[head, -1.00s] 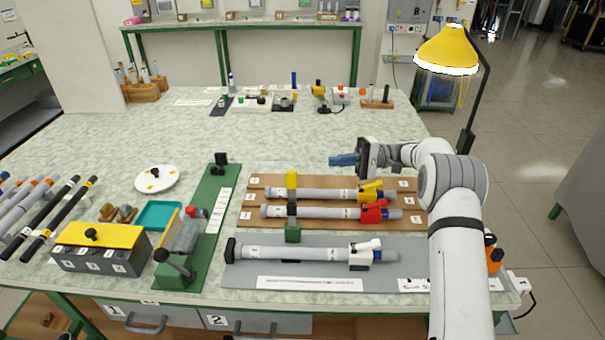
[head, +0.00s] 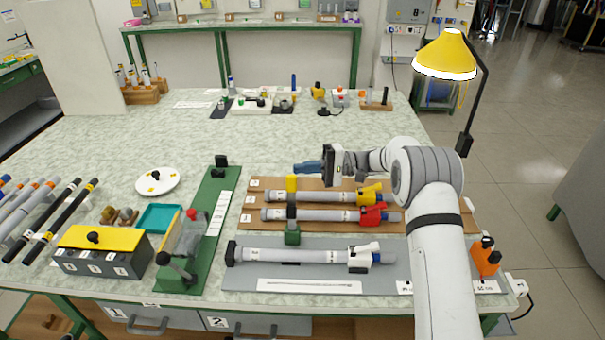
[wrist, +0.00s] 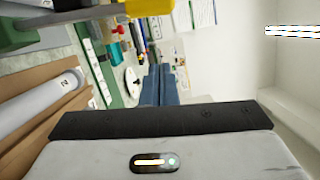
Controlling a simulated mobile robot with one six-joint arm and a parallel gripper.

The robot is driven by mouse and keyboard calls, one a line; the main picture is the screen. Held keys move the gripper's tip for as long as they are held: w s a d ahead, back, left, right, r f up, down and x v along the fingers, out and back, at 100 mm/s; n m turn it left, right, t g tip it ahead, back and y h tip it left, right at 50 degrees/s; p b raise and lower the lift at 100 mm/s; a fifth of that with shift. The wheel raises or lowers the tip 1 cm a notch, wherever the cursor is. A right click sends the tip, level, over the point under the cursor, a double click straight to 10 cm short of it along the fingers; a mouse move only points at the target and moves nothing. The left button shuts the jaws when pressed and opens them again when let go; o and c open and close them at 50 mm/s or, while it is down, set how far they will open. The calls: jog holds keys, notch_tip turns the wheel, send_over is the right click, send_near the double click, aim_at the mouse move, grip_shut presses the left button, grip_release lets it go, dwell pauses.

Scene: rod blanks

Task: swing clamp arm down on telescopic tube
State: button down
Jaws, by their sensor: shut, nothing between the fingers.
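A grey telescopic tube (head: 290,255) with a white collar (head: 362,258) lies on the grey mat at the front. Two more grey tubes lie behind it on a brown board, one with a yellow collar (head: 370,194) and one with a red collar (head: 374,213). An upright clamp arm with a yellow end (head: 292,184) rises from a green base (head: 292,238) beside the front tube. It also shows in the wrist view (wrist: 75,14). My gripper (head: 297,168) is shut and empty, its blue fingers pointing left, close to the yellow end in the picture; I cannot tell the gap.
A green fixture (head: 210,215) with a red knob stands left of the tubes. A grey box with a yellow lid (head: 100,238), a teal tray (head: 158,217) and a white plate (head: 158,181) are further left. An orange item (head: 486,260) stands at right.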

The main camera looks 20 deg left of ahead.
aim_at(292, 206)
jog(key=shift+s+d+r+p, duration=0.15)
jog(key=shift+s, duration=0.9)
jog(key=shift+s+d+r+p, duration=0.15)
jog(key=shift+s, duration=0.85)
